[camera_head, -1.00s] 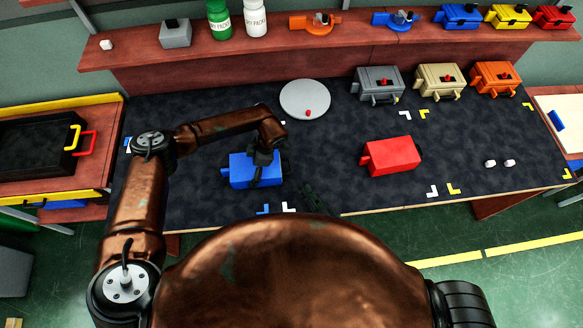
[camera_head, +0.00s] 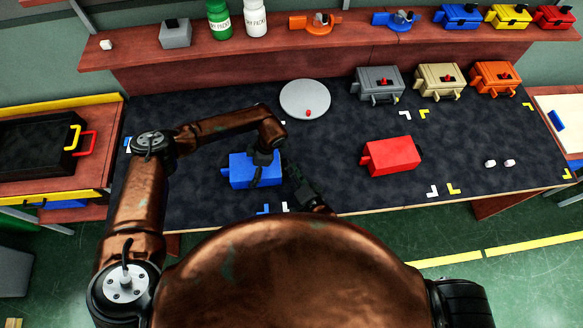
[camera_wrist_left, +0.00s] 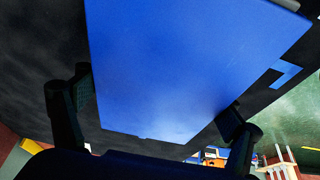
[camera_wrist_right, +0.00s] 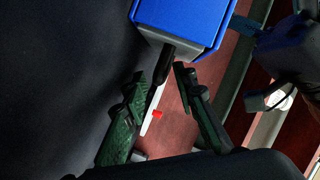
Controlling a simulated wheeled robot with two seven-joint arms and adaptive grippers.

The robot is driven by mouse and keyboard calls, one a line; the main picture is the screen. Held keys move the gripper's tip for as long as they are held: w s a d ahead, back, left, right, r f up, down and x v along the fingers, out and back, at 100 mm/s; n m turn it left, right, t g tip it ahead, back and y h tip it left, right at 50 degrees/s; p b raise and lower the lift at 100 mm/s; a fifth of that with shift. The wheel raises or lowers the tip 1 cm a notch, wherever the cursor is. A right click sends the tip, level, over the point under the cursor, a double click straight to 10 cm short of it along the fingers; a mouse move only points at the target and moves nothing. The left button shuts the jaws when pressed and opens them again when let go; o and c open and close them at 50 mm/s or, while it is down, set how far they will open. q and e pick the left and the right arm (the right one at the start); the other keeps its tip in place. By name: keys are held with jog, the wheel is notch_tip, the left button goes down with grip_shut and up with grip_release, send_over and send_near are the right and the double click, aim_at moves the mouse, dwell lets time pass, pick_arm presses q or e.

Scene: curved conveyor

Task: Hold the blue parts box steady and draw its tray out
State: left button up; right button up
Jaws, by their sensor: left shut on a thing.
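The blue parts box (camera_head: 240,170) lies on the dark mat at the left front of the table. My left gripper (camera_head: 262,168) comes down over it from above and is shut on it. In the left wrist view the box's blue face (camera_wrist_left: 180,70) fills the space between the fingers. My right gripper (camera_head: 297,182) is just right of the box. In the right wrist view its fingers (camera_wrist_right: 160,95) are apart. A dark bar, seemingly the tray's handle (camera_wrist_right: 158,78), reaches from the box's end (camera_wrist_right: 182,20) between them. The tray itself is not clearly seen.
A red box (camera_head: 392,157) lies to the right, and a grey disc (camera_head: 306,99) with a red knob lies behind. Grey, tan and orange boxes (camera_head: 440,80) line the back right.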

jog(key=shift+c, duration=0.6)
grip_shut()
